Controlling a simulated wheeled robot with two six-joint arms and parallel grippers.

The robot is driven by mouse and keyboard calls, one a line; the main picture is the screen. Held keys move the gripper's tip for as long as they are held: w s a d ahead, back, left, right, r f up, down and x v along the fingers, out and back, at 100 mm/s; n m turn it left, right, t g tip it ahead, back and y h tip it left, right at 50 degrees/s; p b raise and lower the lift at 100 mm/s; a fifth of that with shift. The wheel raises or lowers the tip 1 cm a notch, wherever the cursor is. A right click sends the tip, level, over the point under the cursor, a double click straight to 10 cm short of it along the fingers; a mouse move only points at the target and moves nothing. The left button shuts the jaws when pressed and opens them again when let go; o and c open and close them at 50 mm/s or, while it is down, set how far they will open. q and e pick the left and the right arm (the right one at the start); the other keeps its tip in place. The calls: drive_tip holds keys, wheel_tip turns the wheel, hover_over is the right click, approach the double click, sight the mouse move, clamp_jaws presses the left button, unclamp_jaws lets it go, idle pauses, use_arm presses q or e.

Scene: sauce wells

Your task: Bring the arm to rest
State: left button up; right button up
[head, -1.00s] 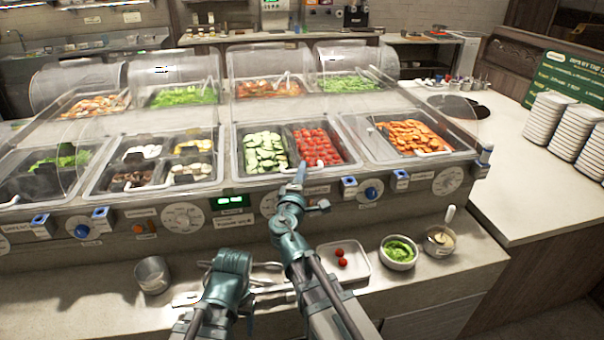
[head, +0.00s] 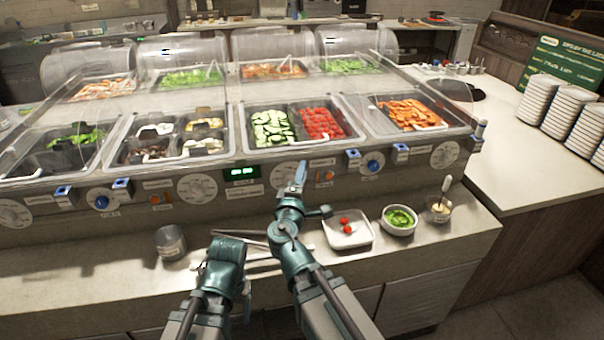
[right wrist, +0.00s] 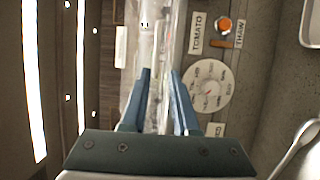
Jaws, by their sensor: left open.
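My right gripper (head: 300,172) is in front of the salad bar's control panel, below the tomato bin, with its blue fingers pointing up and forward. In the right wrist view its two fingers (right wrist: 160,100) are apart, with no held object clear between them. My left gripper (head: 226,245) is low over the front counter, left of the right arm. It is open; its fingertips are hard to make out against the metal utensils behind.
The salad bar (head: 130,185) with clear guards and food bins runs across the middle. A metal cup (head: 171,243), a white tray (head: 350,241) with two tomatoes, a green-filled bowl (head: 399,221) and a sauce bowl with a spoon (head: 439,209) stand on the front counter. Plate stacks (head: 540,100) are at right.

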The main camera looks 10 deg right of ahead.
drive_tip(key=s+f+m+g+p, duration=0.3)
drive_tip(key=s+f+m+g, duration=0.6)
drive_tip(key=f, duration=0.3)
drive_tip(key=s+a+f+g+y+p, duration=0.1)
drive_tip(key=s+a+f+g+y, duration=0.1)
drive_tip(key=s+a+g+y, duration=0.1)
drive_tip(key=s+a+f+g+y+p, duration=0.1)
drive_tip(key=s+a+f+g+y, duration=0.2)
drive_tip(key=s, duration=0.7)
drive_tip(key=a+g, duration=0.2)
drive_tip(key=a, duration=0.2)
drive_tip(key=shift+a+f+m, duration=0.2)
drive_tip(key=shift+m, duration=0.1)
